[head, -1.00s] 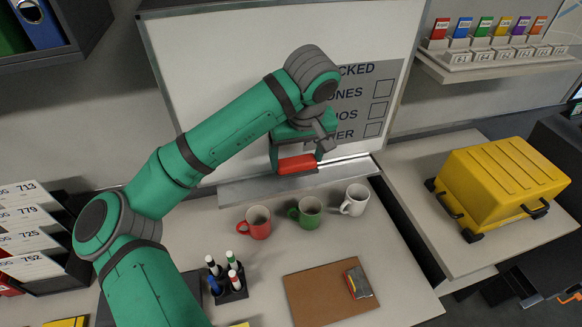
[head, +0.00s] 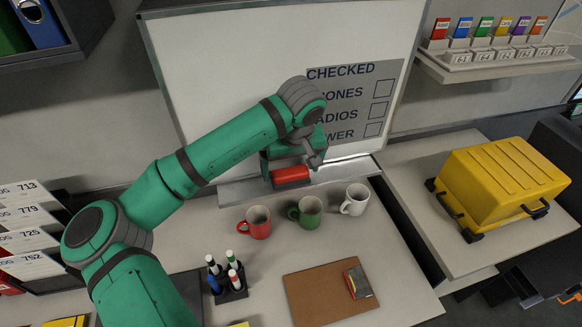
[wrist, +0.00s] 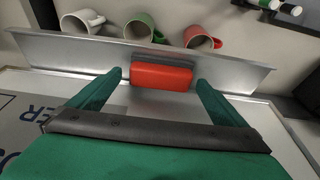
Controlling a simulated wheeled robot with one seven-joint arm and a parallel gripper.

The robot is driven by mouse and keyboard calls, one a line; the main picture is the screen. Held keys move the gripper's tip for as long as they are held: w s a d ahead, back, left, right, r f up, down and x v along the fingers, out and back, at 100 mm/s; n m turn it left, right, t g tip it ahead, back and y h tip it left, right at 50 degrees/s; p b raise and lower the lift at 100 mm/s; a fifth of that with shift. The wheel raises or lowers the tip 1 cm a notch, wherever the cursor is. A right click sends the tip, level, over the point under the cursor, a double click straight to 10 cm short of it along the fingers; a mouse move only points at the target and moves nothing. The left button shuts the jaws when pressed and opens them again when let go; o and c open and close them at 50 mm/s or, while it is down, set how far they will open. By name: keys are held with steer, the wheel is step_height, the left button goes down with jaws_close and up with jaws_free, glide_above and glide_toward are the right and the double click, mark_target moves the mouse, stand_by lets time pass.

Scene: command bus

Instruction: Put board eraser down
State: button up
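The board eraser (head: 290,174) has a red body, with a grey strip along one side in the wrist view (wrist: 162,78). It appears to rest on the metal tray (head: 350,169) along the bottom of the whiteboard (head: 230,80). My gripper (wrist: 161,80) is over the tray with its fingers on either side of the eraser. The fingers are apart, and a gap shows between each finger and the eraser's ends. The eraser's underside is hidden.
A red mug (head: 258,223), a green mug (head: 309,212) and a white mug (head: 355,199) stand on the desk just in front of the tray. A marker holder (head: 232,293) and a brown clipboard (head: 310,295) are nearer. A yellow case (head: 500,180) is at right.

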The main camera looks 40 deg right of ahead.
steer(key=v, duration=1.2)
steer(key=shift+d, duration=0.1)
stand_by(0.6)
